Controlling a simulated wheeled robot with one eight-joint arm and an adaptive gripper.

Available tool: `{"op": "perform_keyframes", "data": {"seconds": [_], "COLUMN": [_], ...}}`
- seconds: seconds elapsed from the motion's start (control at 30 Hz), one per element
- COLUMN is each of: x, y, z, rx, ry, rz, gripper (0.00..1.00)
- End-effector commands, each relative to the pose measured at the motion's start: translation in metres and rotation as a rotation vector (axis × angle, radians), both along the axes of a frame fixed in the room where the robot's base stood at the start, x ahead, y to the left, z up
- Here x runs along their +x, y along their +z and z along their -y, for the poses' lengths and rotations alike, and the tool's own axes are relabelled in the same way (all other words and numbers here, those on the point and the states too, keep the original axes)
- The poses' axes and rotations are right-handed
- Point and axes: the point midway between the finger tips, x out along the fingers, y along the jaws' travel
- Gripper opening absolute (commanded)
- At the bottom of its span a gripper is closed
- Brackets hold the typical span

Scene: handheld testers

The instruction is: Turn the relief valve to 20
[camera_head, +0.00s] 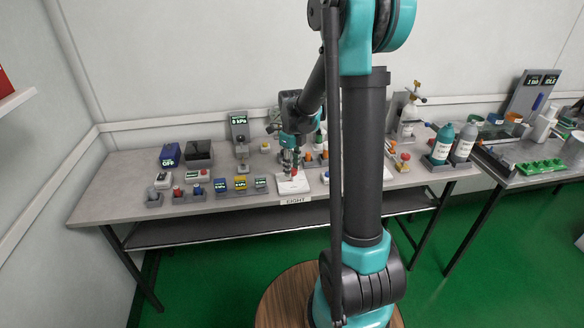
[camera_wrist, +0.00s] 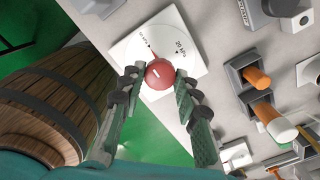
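The relief valve is a round red knob (camera_wrist: 159,73) on a white square plate (camera_wrist: 130,47) with printed kPa marks. The 20 kPa mark is on the upper right of the knob; another kPa mark, too small to read surely, is on the upper left. A thin pointer seems to lead from the knob toward the upper-left mark. My gripper (camera_wrist: 160,76) has one finger on each side of the knob, very close to it. Whether both fingers touch it cannot be told. In the head view my gripper (camera_head: 290,172) is over the white plate (camera_head: 293,186), largely covering the knob.
An orange-and-grey fixture (camera_wrist: 257,78) and a white-tipped orange piece (camera_wrist: 278,124) stand right of the plate. A wooden barrel shape (camera_wrist: 50,105) fills the left of the wrist view. In the head view, small testers (camera_head: 221,186) line the bench left of the plate.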

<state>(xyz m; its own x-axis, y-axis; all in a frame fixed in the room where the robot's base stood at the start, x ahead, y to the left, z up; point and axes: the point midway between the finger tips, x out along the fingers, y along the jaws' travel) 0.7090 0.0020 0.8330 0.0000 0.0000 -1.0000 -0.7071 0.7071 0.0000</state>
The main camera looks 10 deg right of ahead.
Motion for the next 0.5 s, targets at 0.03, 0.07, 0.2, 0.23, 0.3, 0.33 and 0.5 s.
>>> {"op": "perform_keyframes", "data": {"seconds": [0.03,0.07,0.2,0.23,0.3,0.33,0.5], "x": [0.0001,0.0001,0.0001,0.0001,0.0001,0.0001,0.0001], "y": [0.0001,0.0001,0.0001,0.0001,0.0001,0.0001,0.0001], "z": [0.0001,0.0001,0.0001,0.0001,0.0001,0.0001,0.0001], "rx": [0.0,0.0,0.0,0.0,0.0,0.0,0.0], "ry": [0.0,0.0,0.0,0.001,0.007,0.011,0.063], "rz": [0.0,0.0,0.0,0.0,0.0,0.0,0.0], "gripper": [0.15,0.12,0.03,0.03,0.03,0.03,0.03]}}
